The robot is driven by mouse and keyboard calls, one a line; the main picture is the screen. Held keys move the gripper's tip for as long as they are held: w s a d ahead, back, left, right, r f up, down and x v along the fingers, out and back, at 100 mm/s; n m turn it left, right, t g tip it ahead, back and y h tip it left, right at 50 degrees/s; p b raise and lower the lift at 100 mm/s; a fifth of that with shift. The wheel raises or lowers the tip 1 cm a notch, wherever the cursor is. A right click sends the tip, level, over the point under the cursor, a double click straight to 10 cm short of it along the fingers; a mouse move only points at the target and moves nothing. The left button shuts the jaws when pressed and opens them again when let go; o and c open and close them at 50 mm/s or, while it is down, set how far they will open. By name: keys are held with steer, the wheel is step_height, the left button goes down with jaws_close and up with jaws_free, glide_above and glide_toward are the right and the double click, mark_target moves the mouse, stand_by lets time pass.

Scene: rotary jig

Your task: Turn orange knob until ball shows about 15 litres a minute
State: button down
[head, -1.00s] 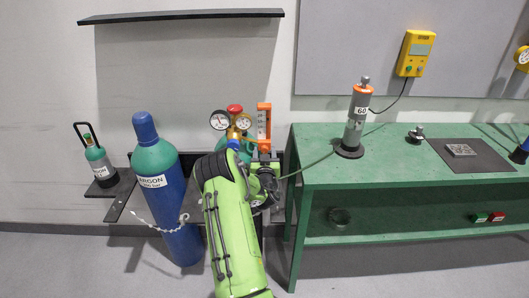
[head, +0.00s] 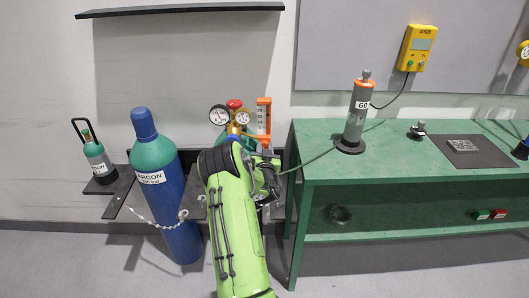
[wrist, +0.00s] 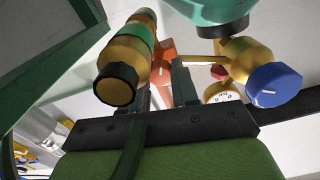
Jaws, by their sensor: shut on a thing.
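The orange knob (wrist: 163,49) shows in the wrist view between the two dark fingers of my gripper (wrist: 164,80), which is shut on it. Beside it is a brass body with a green band and a black end (wrist: 125,65). In the head view the orange-framed flowmeter scale (head: 264,117) stands upright right of the regulator's gauges (head: 219,116). The ball and its reading are too small to tell. My green arm hides the knob and gripper in the head view.
A blue knob (wrist: 275,85) on the brass regulator is close to my gripper in the wrist view. The tall argon cylinder (head: 160,190) stands left of my arm. The green bench (head: 385,170) is to the right, with a grey column marked 60 (head: 356,118).

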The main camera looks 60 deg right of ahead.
steer(key=m+b, duration=0.2)
steer(key=b, duration=0.1)
steer(key=shift+f+m, duration=0.15)
steer(key=shift+m, duration=0.25)
steer(key=m+b, duration=0.1)
steer(key=b, duration=0.1)
steer(key=shift+m+b, duration=0.3)
steer(key=shift+b, duration=0.1)
steer(key=c, duration=0.9)
jaws_free()
steer(key=shift+r, duration=0.2)
steer(key=shift+o, duration=0.2)
steer(key=shift+f, duration=0.1)
